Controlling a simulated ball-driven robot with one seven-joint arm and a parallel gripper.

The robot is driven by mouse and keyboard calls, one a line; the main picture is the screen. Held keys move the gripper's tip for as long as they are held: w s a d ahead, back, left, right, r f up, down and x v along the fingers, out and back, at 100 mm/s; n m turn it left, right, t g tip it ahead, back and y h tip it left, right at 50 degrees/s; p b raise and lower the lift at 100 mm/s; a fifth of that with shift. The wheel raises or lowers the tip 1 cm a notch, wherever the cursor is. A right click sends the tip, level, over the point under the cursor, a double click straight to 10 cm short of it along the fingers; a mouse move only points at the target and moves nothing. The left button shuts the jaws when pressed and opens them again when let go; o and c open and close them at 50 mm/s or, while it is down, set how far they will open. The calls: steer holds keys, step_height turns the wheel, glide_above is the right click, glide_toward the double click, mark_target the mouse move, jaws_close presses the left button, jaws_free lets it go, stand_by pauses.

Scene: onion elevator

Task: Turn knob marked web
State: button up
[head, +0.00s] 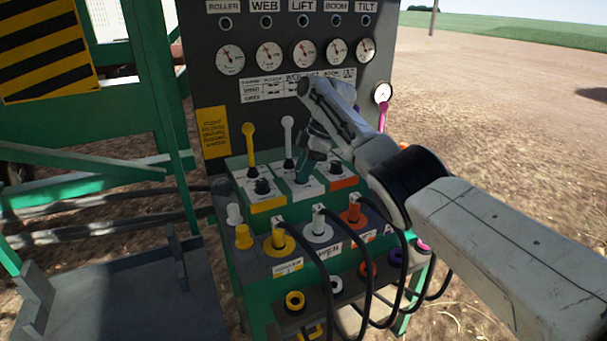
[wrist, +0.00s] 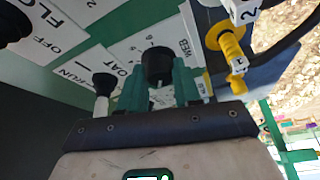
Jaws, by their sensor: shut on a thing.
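The fingers are shut on the knob's sides. A white lever (head: 288,135) stands just behind my gripper. Another black knob (head: 262,187) sits on the left plate with the yellow edge.
A yellow lever (head: 249,137) stands at the left and a magenta lever (head: 383,116) at the right. Coloured plugs with black cables, such as the yellow plug (head: 279,240), stand in front. A gauge panel (head: 290,28) rises behind. A green frame (head: 150,90) stands at left.

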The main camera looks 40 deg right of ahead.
stand_by(0.4)
steer(key=o, duration=1.1)
steer(key=shift+c, duration=0.2)
steer(key=v, duration=1)
steer(key=shift+r, duration=0.4)
